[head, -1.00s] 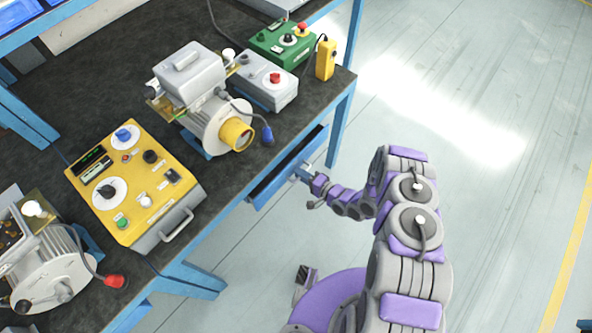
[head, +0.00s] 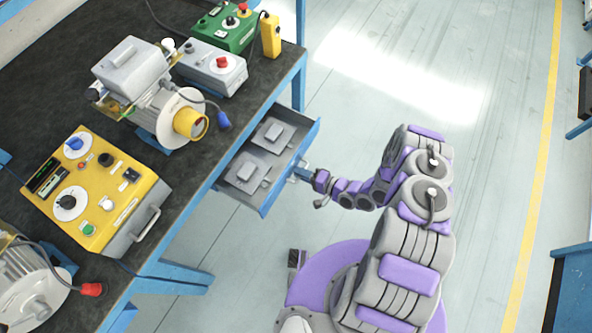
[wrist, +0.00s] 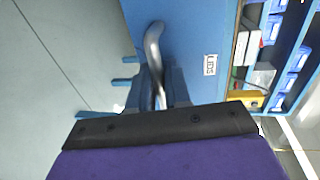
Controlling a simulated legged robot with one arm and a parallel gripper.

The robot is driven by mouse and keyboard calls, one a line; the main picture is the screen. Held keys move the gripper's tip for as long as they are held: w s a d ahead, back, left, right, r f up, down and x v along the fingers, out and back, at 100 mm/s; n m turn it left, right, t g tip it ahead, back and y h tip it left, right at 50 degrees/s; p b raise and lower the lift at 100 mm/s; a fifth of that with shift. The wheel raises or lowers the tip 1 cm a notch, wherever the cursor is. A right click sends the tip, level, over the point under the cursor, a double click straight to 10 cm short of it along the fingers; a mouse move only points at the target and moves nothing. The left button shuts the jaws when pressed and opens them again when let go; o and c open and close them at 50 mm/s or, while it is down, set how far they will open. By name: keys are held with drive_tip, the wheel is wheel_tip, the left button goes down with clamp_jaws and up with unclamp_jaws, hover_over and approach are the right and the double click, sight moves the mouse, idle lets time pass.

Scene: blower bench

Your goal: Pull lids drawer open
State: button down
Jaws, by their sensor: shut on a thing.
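The lids drawer (head: 292,178) is pulled out from under the bench in the head view. Its blue front faces my arm, and two grey lids (head: 247,173) lie inside, one behind the other. My gripper (head: 304,173) is at the drawer front, shut on the handle. In the wrist view the curved metal handle (wrist: 154,45) runs down between my fingers (wrist: 160,95). The blue drawer front there carries a label reading LIDS (wrist: 210,65).
The dark bench top (head: 50,105) holds a yellow control box (head: 97,190), blower motors (head: 150,95), a grey box (head: 212,66) and a green box (head: 225,27). A blue bench leg (head: 299,80) stands behind the drawer.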

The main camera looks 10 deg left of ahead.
drive_tip(key=shift+d, duration=0.3)
drive_tip(key=c, duration=1.5)
unclamp_jaws()
drive_tip(key=shift+a+f, duration=0.1)
drive_tip(key=shift+a, duration=0.05)
drive_tip(key=shift+c, duration=0.2)
drive_tip(key=shift+o, duration=1.1)
drive_tip(key=shift+a, duration=0.6)
drive_tip(key=shift+d, duration=0.7)
drive_tip(key=p+v, duration=0.2)
drive_tip(key=v, duration=1.4)
drive_tip(key=shift+s+p, duration=0.15)
drive_tip(key=shift+p, duration=0.25)
drive_tip(key=shift+d, duration=0.1)
